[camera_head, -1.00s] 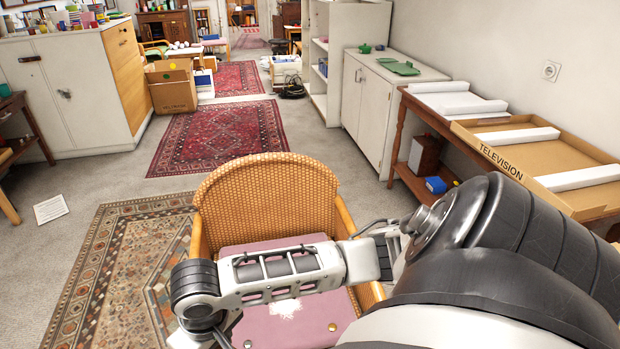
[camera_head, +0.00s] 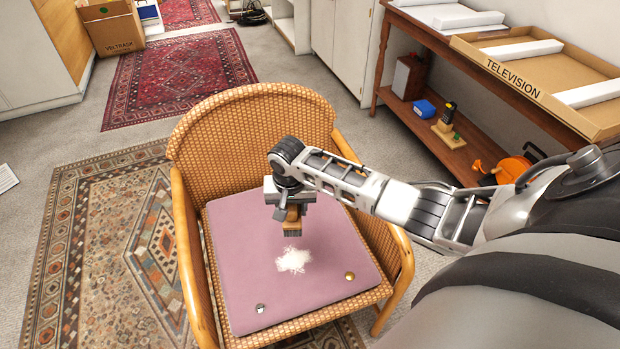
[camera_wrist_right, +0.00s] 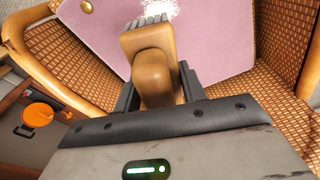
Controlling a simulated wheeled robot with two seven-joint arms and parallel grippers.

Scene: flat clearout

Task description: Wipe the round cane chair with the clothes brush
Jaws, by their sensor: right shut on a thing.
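The round cane chair (camera_head: 250,130) stands in the middle of the head view, with a pink cushion (camera_head: 240,255) on its seat. A white fluffy patch (camera_head: 293,260) lies on the cushion, and its edge shows in the right wrist view (camera_wrist_right: 160,8). My right gripper (camera_head: 290,205) is shut on the clothes brush (camera_head: 292,222), a wooden brush with bristles pointing down. The brush (camera_wrist_right: 155,70) fills the jaws in the wrist view. It is over the cushion, just behind the white patch; I cannot tell whether it touches. My left gripper is not in view.
A small silver object (camera_head: 260,308) and a gold one (camera_head: 350,276) lie on the cushion's front part. The chair's wooden arms (camera_head: 190,260) flank the seat. A wooden side table (camera_head: 455,150) with a television box (camera_head: 545,75) stands at the right. Patterned rugs cover the floor.

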